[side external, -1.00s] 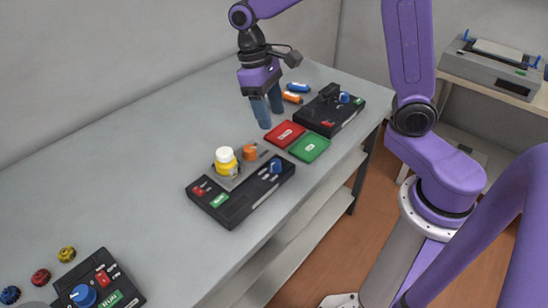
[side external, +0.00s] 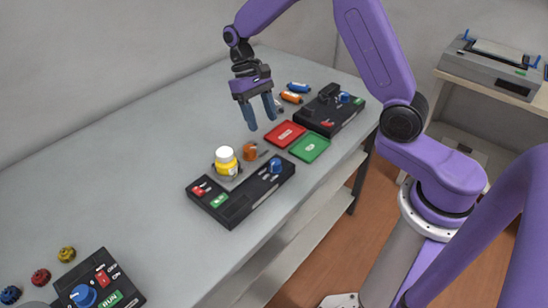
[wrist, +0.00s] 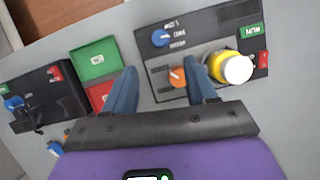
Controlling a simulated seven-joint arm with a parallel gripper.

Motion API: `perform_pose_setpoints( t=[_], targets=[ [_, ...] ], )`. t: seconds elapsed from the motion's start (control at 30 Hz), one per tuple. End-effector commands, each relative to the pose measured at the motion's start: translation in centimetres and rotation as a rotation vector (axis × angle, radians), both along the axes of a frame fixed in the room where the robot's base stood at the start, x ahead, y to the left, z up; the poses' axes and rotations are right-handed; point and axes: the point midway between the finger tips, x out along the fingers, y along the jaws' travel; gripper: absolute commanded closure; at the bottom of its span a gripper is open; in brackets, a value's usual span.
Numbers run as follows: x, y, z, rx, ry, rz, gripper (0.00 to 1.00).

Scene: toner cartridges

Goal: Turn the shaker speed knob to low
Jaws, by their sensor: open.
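The nearer black device (side external: 240,205) holds a yellow bottle with a white cap (side external: 226,161) on its grey plate. An orange knob (side external: 250,152) stands beside the bottle, and a blue knob (side external: 275,166) with small lettering sits at the device's right end. The wrist view shows the blue knob (wrist: 160,38), orange knob (wrist: 177,77) and bottle (wrist: 231,66). I cannot read which knob is the shaker speed knob. My gripper (side external: 262,121) is open and empty, above the table behind the orange knob, fingers pointing down. In the wrist view the orange knob shows between my fingers (wrist: 160,68).
A red tray (side external: 285,134) and a green tray (side external: 309,147) lie right of the device. Another black device (side external: 330,112) with a blue knob is beyond, near orange and blue cylinders (side external: 292,97). A RUN box (side external: 98,282) stands front left. The table's left middle is clear.

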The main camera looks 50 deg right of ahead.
Motion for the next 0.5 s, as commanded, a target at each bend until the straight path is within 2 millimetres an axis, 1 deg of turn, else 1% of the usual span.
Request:
perform_pose_setpoints(
  t=[0.03,0.1,0.5],
  targets=[
    [-0.5,0.0,-0.9,0.0,0.006,0.0,0.43],
    [-1.0,0.1,-2.1,0.0,0.004,0.0,0.43],
    [-3.8,0.4,-8.8,-0.001,0.005,0.002,0.43]
  ],
)
